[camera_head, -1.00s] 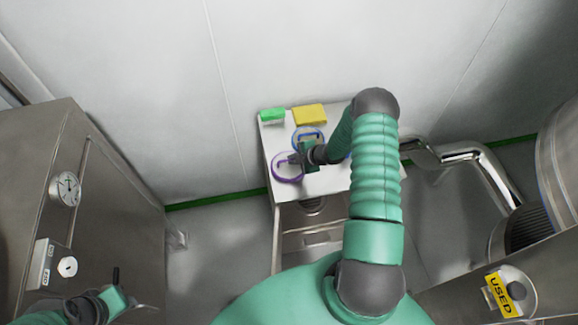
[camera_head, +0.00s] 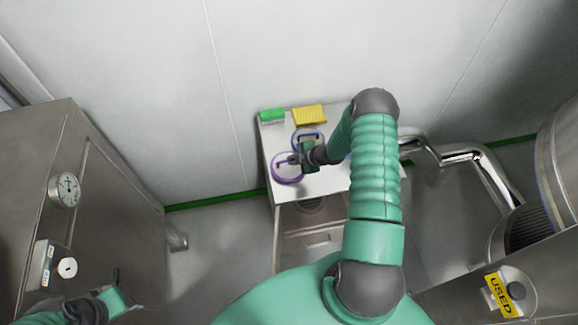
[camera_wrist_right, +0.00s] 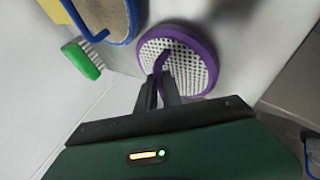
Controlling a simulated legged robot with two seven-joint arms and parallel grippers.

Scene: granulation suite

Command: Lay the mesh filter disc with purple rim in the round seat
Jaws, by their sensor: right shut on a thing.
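The mesh filter disc with purple rim (camera_head: 288,181) is at the left front of the white tabletop. In the right wrist view the disc (camera_wrist_right: 199,50) shows a white perforated mesh and a purple handle strip. My right gripper (camera_head: 294,159) is shut on that handle; its fingertips (camera_wrist_right: 163,78) meet it at the middle of the disc. I cannot tell whether the disc touches the tabletop. A round recess (camera_head: 313,204), perhaps the seat, shows in the steel unit just in front of the tabletop. My left gripper (camera_head: 118,300) is at the lower left, far from the disc; its jaws are unclear.
A blue-rimmed disc (camera_head: 299,133) lies just behind the purple one, partly hidden by my right gripper. A green brush (camera_head: 271,116) and a yellow block (camera_head: 309,114) are at the back of the white tabletop (camera_head: 328,183). A steel cabinet (camera_head: 110,200) stands at left, steel pipes (camera_head: 470,157) at right.

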